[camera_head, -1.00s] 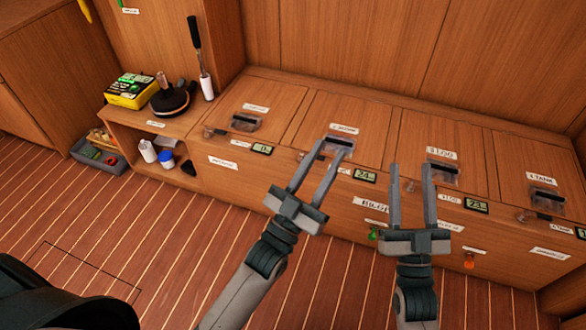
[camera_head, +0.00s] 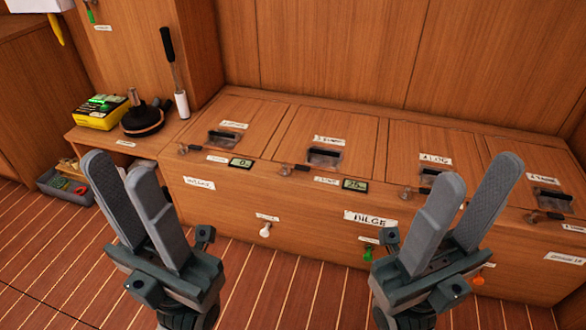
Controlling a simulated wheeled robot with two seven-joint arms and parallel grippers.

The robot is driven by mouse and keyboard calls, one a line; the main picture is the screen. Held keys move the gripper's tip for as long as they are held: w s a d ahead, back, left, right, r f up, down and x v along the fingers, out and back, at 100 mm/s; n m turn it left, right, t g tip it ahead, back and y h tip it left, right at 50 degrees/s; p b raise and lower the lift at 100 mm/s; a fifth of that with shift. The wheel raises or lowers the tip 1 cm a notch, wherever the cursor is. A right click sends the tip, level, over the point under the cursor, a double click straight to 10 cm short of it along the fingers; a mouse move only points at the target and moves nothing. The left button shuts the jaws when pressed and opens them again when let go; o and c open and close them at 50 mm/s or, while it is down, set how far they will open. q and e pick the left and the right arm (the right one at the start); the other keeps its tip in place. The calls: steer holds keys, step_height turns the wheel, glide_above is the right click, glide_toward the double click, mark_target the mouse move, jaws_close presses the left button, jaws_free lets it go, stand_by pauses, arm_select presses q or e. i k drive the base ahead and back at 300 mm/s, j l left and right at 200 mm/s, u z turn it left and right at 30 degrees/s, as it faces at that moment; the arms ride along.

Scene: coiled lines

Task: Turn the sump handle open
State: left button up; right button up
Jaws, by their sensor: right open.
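Along the front edge of a long wooden locker (camera_head: 230,205) sits a row of small dark handles with clear ends. One handle (camera_head: 190,149) is at the left, one (camera_head: 293,169) is near the middle, one (camera_head: 409,191) is partly beside my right gripper, and one (camera_head: 545,216) is at the far right. The lid labels are too small to read surely, so I cannot tell which handle is the sump's. My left gripper (camera_head: 118,165) is open and empty, left of the locker. My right gripper (camera_head: 478,172) is open and empty, in front of the right-hand lids.
Clear recessed pulls (camera_head: 324,157) sit on the lids. White, green (camera_head: 368,253) and orange knobs are on the locker front, by a BILGE label (camera_head: 371,219). A yellow box (camera_head: 101,112) and a dark round object (camera_head: 142,118) stand on the left shelf. Striped floor is open in front.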

mark_target(298, 167)
steer(key=i+z, duration=0.45)
steer(key=i, duration=0.5)
